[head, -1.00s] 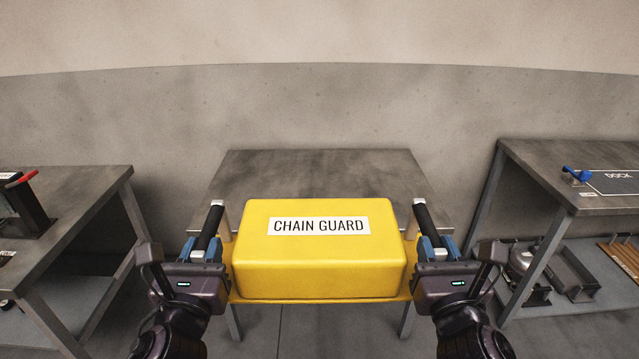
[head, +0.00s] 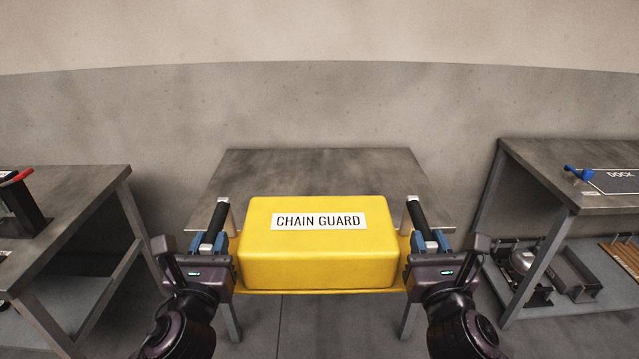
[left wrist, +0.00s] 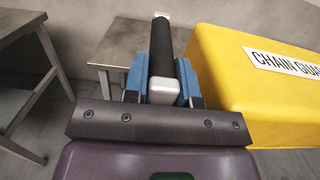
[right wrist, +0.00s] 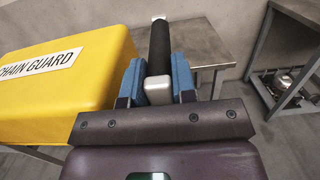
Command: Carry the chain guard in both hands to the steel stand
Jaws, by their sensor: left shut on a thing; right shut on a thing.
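The yellow chain guard (head: 318,262), with a white label, is held level between my two grippers in the head view. It also shows in the left wrist view (left wrist: 240,95) and the right wrist view (right wrist: 60,105). My left gripper (head: 209,245) is shut on its left black handle (left wrist: 161,50). My right gripper (head: 427,243) is shut on its right black handle (right wrist: 159,50). The steel stand (head: 320,167) is a bare grey table straight ahead against the wall.
A grey bench (head: 85,205) with a red-handled device (head: 22,205) stands at left. Another bench (head: 545,160) at right carries a blue-handled item (head: 582,174) and a DOCK plate; metal parts (head: 570,272) lie on its lower shelf. Floor gaps separate both from the stand.

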